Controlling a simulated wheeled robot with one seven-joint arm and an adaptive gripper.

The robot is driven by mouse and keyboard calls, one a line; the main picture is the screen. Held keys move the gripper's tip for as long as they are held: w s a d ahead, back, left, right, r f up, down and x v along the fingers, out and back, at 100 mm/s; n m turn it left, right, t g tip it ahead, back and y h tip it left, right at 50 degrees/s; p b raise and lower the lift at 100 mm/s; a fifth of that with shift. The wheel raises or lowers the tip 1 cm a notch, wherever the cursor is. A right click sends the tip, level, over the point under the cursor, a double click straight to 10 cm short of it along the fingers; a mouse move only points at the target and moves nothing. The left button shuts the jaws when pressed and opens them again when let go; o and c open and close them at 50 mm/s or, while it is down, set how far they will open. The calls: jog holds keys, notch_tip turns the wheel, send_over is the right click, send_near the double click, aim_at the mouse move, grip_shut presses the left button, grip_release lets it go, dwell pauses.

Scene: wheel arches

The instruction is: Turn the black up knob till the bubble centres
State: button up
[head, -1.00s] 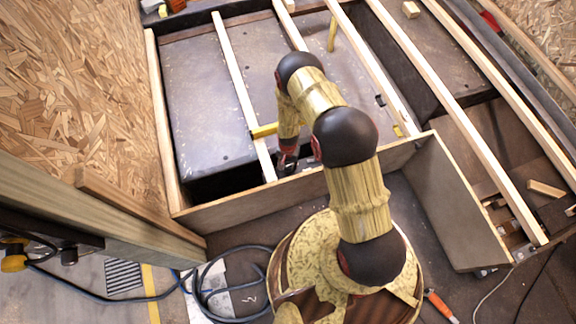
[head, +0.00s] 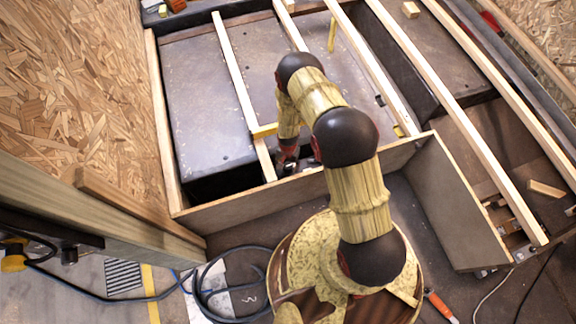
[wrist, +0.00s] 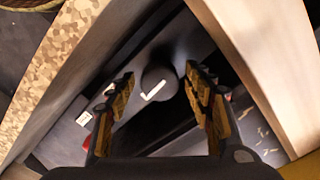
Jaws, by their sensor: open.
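In the wrist view a dark round knob (wrist: 157,80) with a white angled mark on its face sits on a grey bar, down between two pale timbers. My gripper (wrist: 160,74) is open, with one finger to each side of the knob in the picture. I cannot tell whether either finger touches it. In the head view my gripper (head: 286,164) hangs low inside the near end of the frame, and the knob is not made out there. A yellow bar (head: 265,130), perhaps the level, lies across a batten beside my forearm. No bubble can be read.
Pale battens (head: 236,75) run across dark panels. A low board wall (head: 240,205) closes the near side of the frame. In the wrist view a speckled timber (wrist: 70,55) and a pale timber (wrist: 255,65) flank the fingers closely. A white label (wrist: 84,118) lies left.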

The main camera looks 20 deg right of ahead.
aim_at(288, 166)
jog(key=shift+r, duration=0.1)
notch_tip(288, 166, up, 12)
dwell(0.8)
dwell(0.8)
